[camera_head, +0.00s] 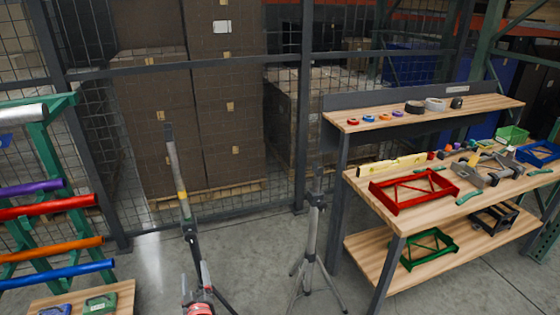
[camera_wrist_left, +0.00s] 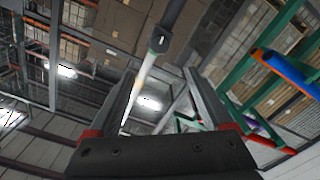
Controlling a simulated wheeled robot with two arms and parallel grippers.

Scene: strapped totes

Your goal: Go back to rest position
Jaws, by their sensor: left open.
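My left gripper (camera_head: 204,270) shows at the bottom centre of the head view, with a red part near the lower edge. In the left wrist view its two dark fingers (camera_wrist_left: 160,73) stand wide apart, with red parts at their bases. No object is clamped between them. A light pole with a dark collar (camera_wrist_left: 158,42) shows between the fingers, beyond them; I cannot tell how far away it is. In the head view an upright pole on a tripod (camera_head: 175,165) stands just behind the gripper. My right gripper is in neither view.
A second tripod (camera_head: 315,230) stands to the right. The wooden workbench (camera_head: 400,225) at the right holds a red frame (camera_head: 413,190) and several tools. A green rack (camera_head: 45,150) with coloured tubes stands at the left. Mesh fencing closes the back. Some concrete floor is clear.

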